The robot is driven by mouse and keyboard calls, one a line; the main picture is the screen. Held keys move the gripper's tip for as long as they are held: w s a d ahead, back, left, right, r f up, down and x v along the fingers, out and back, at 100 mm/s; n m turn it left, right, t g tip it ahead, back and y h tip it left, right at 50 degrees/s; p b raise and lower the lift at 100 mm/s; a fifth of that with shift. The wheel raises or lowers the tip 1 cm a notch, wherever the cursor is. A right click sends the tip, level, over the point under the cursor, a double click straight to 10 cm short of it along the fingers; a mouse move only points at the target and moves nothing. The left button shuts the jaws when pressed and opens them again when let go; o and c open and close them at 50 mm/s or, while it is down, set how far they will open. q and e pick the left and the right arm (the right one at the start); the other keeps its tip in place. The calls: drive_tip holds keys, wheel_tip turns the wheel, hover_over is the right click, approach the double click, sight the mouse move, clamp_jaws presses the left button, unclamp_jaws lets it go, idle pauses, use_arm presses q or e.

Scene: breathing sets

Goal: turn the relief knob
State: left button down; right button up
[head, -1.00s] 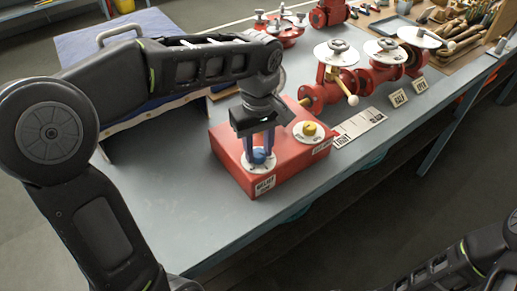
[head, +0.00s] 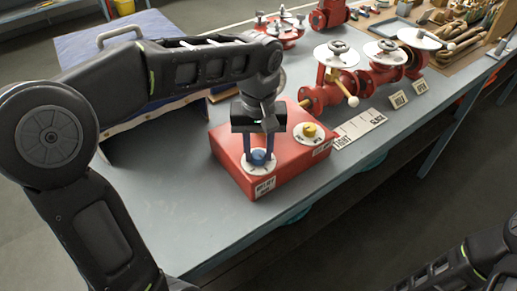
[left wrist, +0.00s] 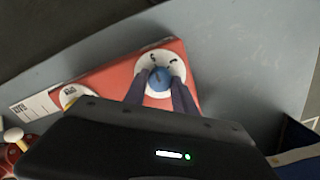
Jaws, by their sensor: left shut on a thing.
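The relief knob (head: 258,157) is a blue knob on a white round dial at the front left of a red box (head: 225,150). A label on the box's front below it seems to read "RELIEF". My left gripper (head: 258,156) points down over the dial with its two fingers on either side of the blue knob, shut on it. In the left wrist view the blue knob (left wrist: 159,80) sits between the dark fingers. My right gripper is out of view; only part of my right arm shows at the lower right.
A yellow knob (head: 308,130) on a second white dial is close by on the same red box. Red valves with white discs (head: 337,55) stand behind, to the right. The table's front left is clear.

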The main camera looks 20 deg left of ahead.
sight(259, 154)
use_arm(q)
drive_tip(key=c, duration=1)
unclamp_jaws()
drive_tip(key=shift+r, duration=0.3)
wheel_tip(259, 154, up, 5)
drive_tip(key=shift+r, duration=0.2)
drive_tip(key=shift+r+p, duration=0.6)
drive_tip(key=shift+p, duration=0.35)
drive_tip(key=shift+r+p, duration=0.4)
